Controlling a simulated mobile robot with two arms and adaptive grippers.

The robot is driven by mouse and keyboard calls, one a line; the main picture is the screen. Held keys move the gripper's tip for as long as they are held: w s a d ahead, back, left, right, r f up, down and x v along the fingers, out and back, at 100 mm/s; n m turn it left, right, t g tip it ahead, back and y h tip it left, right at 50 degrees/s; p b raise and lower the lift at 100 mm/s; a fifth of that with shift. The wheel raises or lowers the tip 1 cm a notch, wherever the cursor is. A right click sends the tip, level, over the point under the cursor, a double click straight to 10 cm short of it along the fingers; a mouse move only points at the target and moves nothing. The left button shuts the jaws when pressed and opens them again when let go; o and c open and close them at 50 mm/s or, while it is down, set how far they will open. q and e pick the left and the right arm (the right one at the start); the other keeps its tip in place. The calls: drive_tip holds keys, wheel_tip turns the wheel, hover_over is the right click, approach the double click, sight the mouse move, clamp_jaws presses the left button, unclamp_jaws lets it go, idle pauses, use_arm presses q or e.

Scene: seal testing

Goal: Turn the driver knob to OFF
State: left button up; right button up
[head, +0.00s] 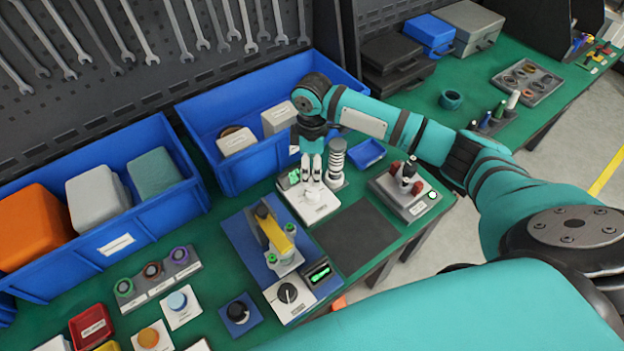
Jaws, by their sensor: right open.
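My right gripper (311,172) points down over a white box (321,206) at the middle of the bench. Its pale fingers are open by a small gap, just above or around a small pale knob-like part on top of the box; contact cannot be told. The fingers partly hide this part, and its setting is not readable. Another knob, black with a pale mark (288,293), sits on a white panel of the blue-based unit with a yellow arm (271,232). I cannot read which knob is labelled driver. My left gripper is not in view.
A ribbed grey column (337,158) stands close right of the gripper. A grey box with a black-and-red control (406,182) is farther right. Blue bins (228,182) stand behind. A lit green display (319,273) is in front. A dark mat (357,234) is bare.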

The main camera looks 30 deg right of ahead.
drive_tip(key=shift+r, duration=1.2)
